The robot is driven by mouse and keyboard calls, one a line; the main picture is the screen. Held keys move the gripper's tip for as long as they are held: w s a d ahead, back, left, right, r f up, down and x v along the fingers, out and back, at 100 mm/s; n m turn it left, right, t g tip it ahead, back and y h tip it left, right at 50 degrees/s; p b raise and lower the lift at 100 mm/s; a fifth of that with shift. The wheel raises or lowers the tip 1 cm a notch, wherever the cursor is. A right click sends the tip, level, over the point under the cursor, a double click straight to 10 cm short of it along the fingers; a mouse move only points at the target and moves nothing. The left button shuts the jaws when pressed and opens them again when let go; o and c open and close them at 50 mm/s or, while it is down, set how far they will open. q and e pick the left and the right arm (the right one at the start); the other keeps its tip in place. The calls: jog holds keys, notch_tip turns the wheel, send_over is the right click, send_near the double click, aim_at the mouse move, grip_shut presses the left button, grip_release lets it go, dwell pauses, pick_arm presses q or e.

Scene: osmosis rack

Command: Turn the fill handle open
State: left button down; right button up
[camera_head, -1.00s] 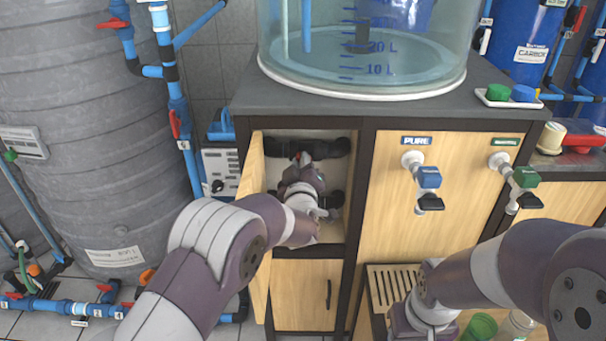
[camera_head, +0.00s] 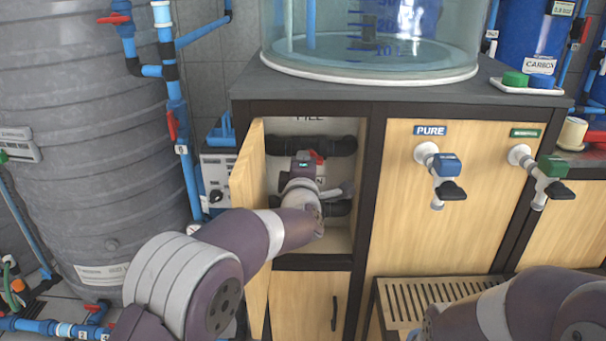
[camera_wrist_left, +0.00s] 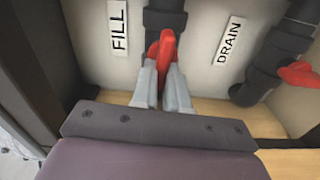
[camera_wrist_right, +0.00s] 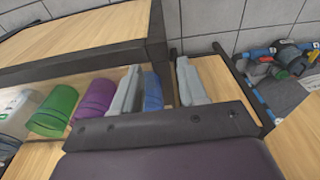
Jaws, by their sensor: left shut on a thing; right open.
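The red fill handle (camera_wrist_left: 166,46) sits on a black pipe beside the FILL label (camera_wrist_left: 118,28) in the left wrist view. My left gripper (camera_wrist_left: 163,84) is shut on this handle, with grey fingers on both sides of it. In the head view my left arm reaches into the open cabinet compartment, and a bit of red handle (camera_head: 317,157) shows past the wrist. The fingers are hidden there. My right gripper (camera_wrist_right: 158,84) is open and empty in the right wrist view. Its fingers are out of the head view.
The DRAIN label (camera_wrist_left: 229,40) and a second red handle (camera_wrist_left: 300,74) are right of the fill handle. The compartment's open door (camera_head: 247,195) stands close left of my left arm. Purple (camera_wrist_right: 95,100) and green (camera_wrist_right: 54,108) containers lie near my right gripper.

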pick_arm(q)
jog(key=shift+r+n+b, duration=0.1)
jog(key=shift+n+b, duration=0.35)
jog(key=shift+n, duration=0.05)
jog(key=c, duration=1.3)
grip_release()
jog(key=shift+o, duration=0.8)
jog(key=s+p, duration=0.1)
jog(key=s, duration=1.1)
jog(key=shift+s, duration=0.3)
